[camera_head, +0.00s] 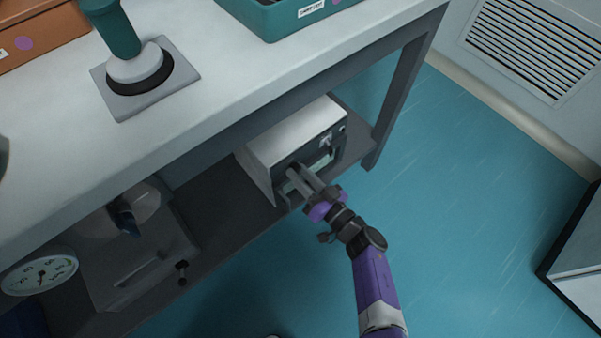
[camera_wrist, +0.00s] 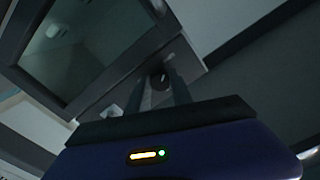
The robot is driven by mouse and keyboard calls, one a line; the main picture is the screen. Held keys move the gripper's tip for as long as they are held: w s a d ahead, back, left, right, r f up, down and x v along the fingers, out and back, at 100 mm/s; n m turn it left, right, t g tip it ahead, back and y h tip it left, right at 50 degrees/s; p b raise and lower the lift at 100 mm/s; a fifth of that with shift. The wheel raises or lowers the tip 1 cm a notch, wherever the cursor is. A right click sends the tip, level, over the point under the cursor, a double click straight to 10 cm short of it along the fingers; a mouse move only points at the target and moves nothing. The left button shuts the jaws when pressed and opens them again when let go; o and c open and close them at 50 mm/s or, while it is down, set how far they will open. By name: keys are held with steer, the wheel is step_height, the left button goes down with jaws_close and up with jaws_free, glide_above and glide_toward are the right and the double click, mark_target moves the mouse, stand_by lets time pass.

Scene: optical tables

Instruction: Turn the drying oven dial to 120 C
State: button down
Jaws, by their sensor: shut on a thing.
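The drying oven (camera_head: 293,137) is a white box with a dark front on the lower shelf under the bench. My gripper (camera_head: 293,178) reaches its front at the left end. In the wrist view, the dial (camera_wrist: 159,79) is a small dark round knob with a pale mark, between the fingertips of my gripper (camera_wrist: 157,84). The fingers are shut on it. The oven's dark window (camera_wrist: 92,45) fills the upper left of that view. My fingers and wrist hide the dial in the head view. The temperature scale cannot be read.
The bench top (camera_head: 230,80) overhangs the oven, and a bench leg (camera_head: 396,105) stands to its right. A grey apparatus (camera_head: 140,265) and a round gauge (camera_head: 40,275) are at the lower left.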

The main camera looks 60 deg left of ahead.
steer(key=shift+f+m, duration=0.1)
steer(key=shift+m, duration=0.2)
steer(key=c, duration=1.1)
jaws_free()
steer(key=d+p, duration=0.1)
steer(key=d, duration=0.1)
steer(key=d+p, duration=0.1)
steer(key=d, duration=0.2)
steer(key=d+p, duration=0.1)
steer(key=d, duration=0.2)
steer(key=shift+w, duration=0.4)
steer(key=shift+a, duration=0.1)
